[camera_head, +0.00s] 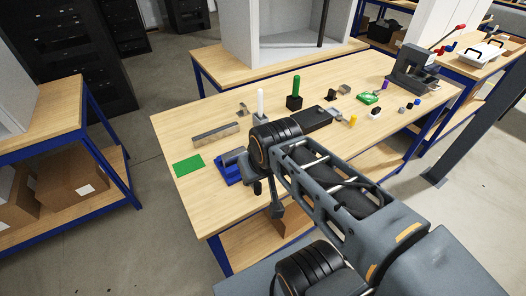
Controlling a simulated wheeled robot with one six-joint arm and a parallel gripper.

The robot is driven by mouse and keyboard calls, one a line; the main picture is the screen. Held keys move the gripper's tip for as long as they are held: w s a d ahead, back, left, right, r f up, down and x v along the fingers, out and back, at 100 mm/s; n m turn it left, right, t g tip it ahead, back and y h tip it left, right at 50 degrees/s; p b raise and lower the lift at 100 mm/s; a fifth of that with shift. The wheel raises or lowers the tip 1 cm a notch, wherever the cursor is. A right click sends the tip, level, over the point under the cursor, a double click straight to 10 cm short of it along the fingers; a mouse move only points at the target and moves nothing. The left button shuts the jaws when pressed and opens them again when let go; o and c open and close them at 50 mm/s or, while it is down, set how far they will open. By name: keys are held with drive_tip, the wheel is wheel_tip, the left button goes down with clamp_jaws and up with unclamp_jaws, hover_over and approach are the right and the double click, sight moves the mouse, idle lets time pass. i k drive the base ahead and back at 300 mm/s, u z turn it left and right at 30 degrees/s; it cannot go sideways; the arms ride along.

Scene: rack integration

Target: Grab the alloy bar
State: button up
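A grey metallic bar (216,133), which looks like the alloy bar, lies on the wooden workbench (190,190) toward its left end, just beyond a green flat square (188,165). Nothing touches the bar from above. My arm reaches in from the lower right, and its dark joint stands in front of the bench, to the right of the bar. A part near my arm's end, probably my gripper (276,207), hangs low by the bench's front edge, apart from the bar. My fingers are too small and too covered to read.
A blue vise-like fixture (230,169) sits between the bar and my arm. A white cylinder (260,103) and a green-topped black block (295,94) stand right of the bar. A press-like machine (412,68) is at the far right. Floor is open at the left.

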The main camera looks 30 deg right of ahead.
sight(229, 159)
drive_tip(key=z, duration=0.05)
drive_tip(key=k, duration=0.5)
drive_tip(key=u, duration=0.95)
drive_tip(key=i, duration=0.7)
